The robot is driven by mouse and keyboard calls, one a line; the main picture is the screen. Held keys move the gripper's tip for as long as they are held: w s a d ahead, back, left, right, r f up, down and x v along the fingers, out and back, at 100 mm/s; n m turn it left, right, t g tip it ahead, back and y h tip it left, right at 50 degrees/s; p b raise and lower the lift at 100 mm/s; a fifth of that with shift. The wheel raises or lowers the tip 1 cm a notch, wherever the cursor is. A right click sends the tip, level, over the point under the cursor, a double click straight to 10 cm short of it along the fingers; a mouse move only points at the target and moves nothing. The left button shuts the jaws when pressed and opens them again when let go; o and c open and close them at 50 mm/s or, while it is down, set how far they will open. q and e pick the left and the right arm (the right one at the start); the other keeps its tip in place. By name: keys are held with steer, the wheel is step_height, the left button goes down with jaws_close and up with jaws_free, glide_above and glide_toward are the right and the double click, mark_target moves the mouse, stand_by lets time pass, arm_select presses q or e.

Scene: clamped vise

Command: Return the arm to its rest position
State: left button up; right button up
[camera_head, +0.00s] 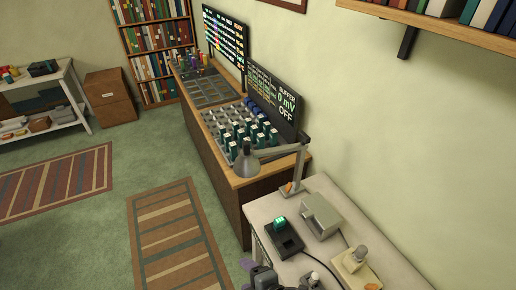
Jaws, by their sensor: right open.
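My right gripper (246,275) shows at the bottom edge, just left of the small white table (338,204). Its fingers point left and stand apart, with nothing seen between them. The rest of that arm is mostly cut off by the frame. My left gripper is not in view. On the white table, a black device (287,243) has a green block (280,223) on its top, beyond my right gripper.
A grey box (322,215) and a beige device (356,266) stand on the white table. A desk lamp (247,160) reaches over the wooden counter (245,182), which carries a rack of green cylinders. Carpet with a striped rug (178,235) lies open to the left.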

steer(key=s+d+f+m+g+h+p, duration=0.1)
steer(key=s+d+m+g+h, duration=0.1)
steer(key=s+d+m, duration=0.6)
steer(key=s+d+f+m+g+h+p, duration=0.1)
steer(key=s+d+m+h, duration=0.3)
steer(key=d, duration=1.2)
steer(key=s+m+g+p, duration=0.1)
steer(key=s+m, duration=0.3)
steer(key=m, duration=0.3)
steer(key=shift+s+d+f+m, duration=0.15)
steer(key=shift+s+f+m, duration=0.05)
steer(key=shift+f+m, duration=0.2)
